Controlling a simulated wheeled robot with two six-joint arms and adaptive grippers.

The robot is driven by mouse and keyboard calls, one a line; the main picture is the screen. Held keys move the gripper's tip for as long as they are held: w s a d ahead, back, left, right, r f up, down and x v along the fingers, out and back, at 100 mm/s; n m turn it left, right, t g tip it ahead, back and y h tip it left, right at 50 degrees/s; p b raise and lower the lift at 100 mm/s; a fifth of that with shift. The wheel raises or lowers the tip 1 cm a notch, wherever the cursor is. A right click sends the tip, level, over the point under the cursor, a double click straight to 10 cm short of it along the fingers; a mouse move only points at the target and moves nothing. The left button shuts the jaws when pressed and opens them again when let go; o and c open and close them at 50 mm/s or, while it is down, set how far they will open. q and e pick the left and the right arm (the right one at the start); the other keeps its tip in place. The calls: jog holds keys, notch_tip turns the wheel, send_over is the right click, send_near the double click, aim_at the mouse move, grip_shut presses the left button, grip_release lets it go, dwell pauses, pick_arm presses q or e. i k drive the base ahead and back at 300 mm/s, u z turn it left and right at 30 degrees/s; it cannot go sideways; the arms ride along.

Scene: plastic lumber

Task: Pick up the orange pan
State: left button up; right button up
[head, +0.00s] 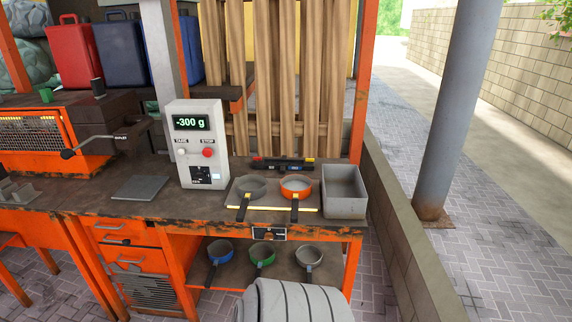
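The orange pan (297,184) sits on a flat plate (272,204) on the workbench, right of a dark grey pan. It is upright, with its dark handle pointing to the front edge of the bench. Its inside looks grey and empty. Neither my left nor my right gripper is in the head view, and nothing is seen touching the pan.
The dark grey pan (250,187) stands close on the left, a grey bin (344,204) close on the right. A black tool (283,163) lies behind. A scale display (193,143) reads -300 g. Blue (220,250), green (262,254) and grey (309,256) pans sit below.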

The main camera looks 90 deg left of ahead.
aim_at(296, 188)
jog(key=u, duration=0.85)
jog(key=i, duration=0.75)
jog(key=u, duration=1.05)
jog(key=i, duration=0.25)
jog(key=u, duration=0.2)
